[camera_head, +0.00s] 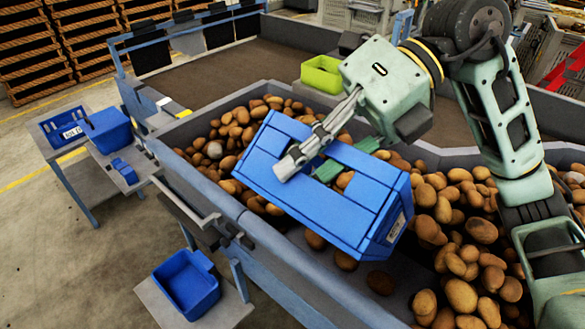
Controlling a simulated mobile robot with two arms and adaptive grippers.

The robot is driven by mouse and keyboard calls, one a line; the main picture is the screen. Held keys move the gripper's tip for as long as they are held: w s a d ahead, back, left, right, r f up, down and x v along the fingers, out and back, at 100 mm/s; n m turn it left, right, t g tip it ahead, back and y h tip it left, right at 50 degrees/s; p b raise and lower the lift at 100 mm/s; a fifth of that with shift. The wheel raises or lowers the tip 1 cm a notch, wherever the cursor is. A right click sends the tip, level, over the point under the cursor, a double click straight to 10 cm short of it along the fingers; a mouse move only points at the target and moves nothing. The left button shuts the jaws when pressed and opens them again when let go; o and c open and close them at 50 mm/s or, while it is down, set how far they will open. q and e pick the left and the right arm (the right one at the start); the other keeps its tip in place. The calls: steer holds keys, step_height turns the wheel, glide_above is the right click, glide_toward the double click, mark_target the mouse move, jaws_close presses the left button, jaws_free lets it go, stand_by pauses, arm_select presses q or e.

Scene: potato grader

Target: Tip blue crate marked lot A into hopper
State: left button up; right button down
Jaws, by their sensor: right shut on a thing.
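The blue crate (330,205) is tilted steeply above the potatoes in the hopper (225,208). A white label shows on its lower right end; its writing is too small to read. My right gripper (328,160) is shut on the crate's upper side, around the handle cut-out. Potatoes (465,265) cover much of the hopper floor, and a few lie on the bare slope below the crate. The crate's inside is hidden, so I cannot tell what is in it. My left gripper is not in view.
Another labelled blue crate (63,127) and a blue bin (107,130) stand on tables at the left. An empty blue bin (187,283) sits low in front of the hopper. A yellow-green tray (321,76) stands behind it. A blue rail edges the conveyor.

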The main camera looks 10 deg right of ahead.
steer(key=w+d+r+m+g+y, duration=0.1)
steer(key=w+d+r+g+y, duration=0.1)
steer(key=w+d, duration=0.4)
steer(key=shift+d+r+y, duration=0.9)
